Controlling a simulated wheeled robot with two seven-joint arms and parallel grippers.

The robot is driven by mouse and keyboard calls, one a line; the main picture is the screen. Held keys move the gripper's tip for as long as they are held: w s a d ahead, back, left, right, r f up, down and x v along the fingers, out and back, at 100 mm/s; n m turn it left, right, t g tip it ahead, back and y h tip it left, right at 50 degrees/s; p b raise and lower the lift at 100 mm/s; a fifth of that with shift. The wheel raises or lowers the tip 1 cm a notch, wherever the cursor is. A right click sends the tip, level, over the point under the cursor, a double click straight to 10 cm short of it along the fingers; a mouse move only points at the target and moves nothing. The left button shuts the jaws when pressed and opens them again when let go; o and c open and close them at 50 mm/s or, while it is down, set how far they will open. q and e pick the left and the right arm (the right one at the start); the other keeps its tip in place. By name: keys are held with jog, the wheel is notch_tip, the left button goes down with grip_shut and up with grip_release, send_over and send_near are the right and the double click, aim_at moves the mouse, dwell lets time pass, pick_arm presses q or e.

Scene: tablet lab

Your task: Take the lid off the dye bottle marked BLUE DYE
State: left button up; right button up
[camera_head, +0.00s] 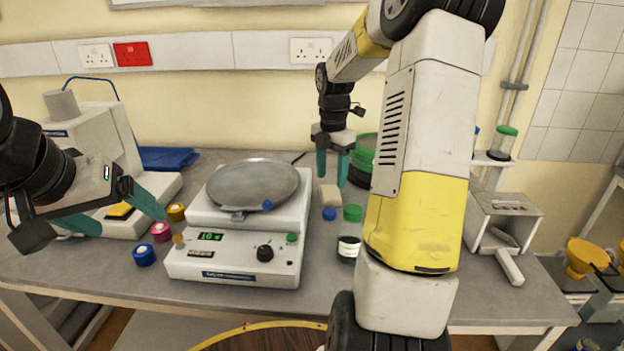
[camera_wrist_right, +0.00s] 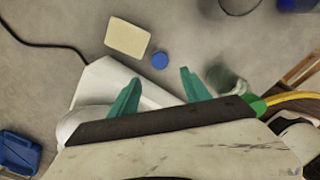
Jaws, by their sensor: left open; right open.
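No label reading BLUE DYE is legible in either view. A small blue round cap (camera_head: 329,214) shows on the bench right of the balance; a blue disc (camera_wrist_right: 160,61) also shows in the right wrist view, beyond the gap between the fingers. I cannot tell whether a bottle is under it. Another blue round piece (camera_head: 143,255) sits at the bench's front left. My right gripper (camera_head: 332,167) is open and empty above the bench, behind the blue cap; its teal fingers show in the wrist view (camera_wrist_right: 160,84). My left gripper (camera_head: 122,212) is open at the left, near the coloured pieces.
A balance (camera_head: 240,268) with a round pan stands mid-bench. A cream block (camera_head: 330,195), a green cap (camera_head: 352,213) and a dark labelled jar (camera_head: 348,247) are to its right. Pink (camera_head: 161,232) and yellow (camera_head: 176,211) pieces lie left. My right arm hides part of the bench.

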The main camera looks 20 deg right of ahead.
jog(key=s+a+r+m+t, duration=0.2)
jog(key=s+a+r+m, duration=0.2)
jog(key=s+m, duration=0.3)
jog(key=s+a+r+m+t+y, duration=0.1)
jog(key=s+a+r+m, duration=0.3)
jog(key=s+m, duration=0.4)
jog(key=s+a+r+m+t+y, duration=0.1)
jog(key=s+a+r+m+t, duration=0.2)
jog(key=s+m, duration=0.4)
jog(key=a+r, duration=0.1)
jog(key=a, duration=0.1)
jog(key=shift+s+a+r, duration=0.2)
jog(key=shift+s+a, duration=0.05)
jog(key=shift+a, duration=0.15)
